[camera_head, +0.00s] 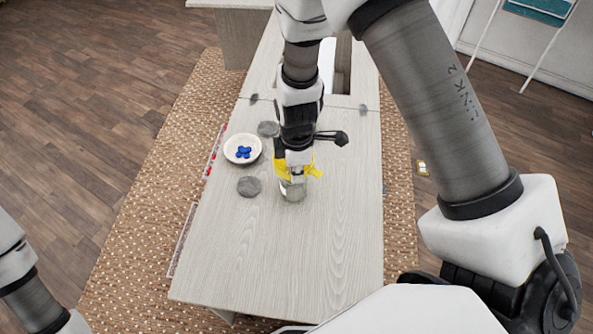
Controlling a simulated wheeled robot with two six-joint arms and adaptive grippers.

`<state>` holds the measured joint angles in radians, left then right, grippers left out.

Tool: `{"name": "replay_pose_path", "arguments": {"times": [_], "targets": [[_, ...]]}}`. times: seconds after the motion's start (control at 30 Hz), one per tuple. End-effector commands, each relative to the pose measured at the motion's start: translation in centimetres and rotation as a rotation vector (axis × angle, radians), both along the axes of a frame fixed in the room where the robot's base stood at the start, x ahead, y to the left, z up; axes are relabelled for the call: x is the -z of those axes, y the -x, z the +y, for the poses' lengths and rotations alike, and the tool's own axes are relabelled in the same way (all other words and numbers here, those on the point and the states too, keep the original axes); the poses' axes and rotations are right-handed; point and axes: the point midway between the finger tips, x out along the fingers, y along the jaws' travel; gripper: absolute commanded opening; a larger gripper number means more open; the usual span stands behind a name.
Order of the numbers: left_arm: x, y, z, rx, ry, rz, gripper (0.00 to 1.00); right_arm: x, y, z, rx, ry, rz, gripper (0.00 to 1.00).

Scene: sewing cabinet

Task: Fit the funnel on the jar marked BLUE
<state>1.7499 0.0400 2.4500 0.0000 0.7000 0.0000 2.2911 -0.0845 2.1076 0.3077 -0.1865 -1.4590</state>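A clear jar (293,189) stands on the pale wooden cabinet top, with its upper part hidden by my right gripper. No mark on it can be read from here. Yellow parts, seemingly the funnel (315,172), show on both sides of my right gripper (294,165) just above the jar. Most of the yellow thing is hidden, so I cannot tell whether it touches the jar. My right gripper points down over the jar; its fingertips are covered or too small to judge. My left arm shows only at the left edge, and its gripper is out of view.
A white bowl (231,153) with several blue pieces (243,152) stands left of the jar. Grey round discs (249,186) lie near it. The front of the cabinet top (270,260) is clear. A slot opens at the far end.

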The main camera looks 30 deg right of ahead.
Motion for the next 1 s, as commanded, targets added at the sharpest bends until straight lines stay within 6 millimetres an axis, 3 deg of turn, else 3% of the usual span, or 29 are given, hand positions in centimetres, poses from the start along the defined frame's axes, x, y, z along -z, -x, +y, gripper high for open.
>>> {"name": "replay_pose_path", "arguments": {"times": [1.0], "targets": [[0.76,-0.01,0.0,0.0,0.0,0.0,0.4,0.6,0.0,0.0,0.0,0.0,0.0,0.0]]}}
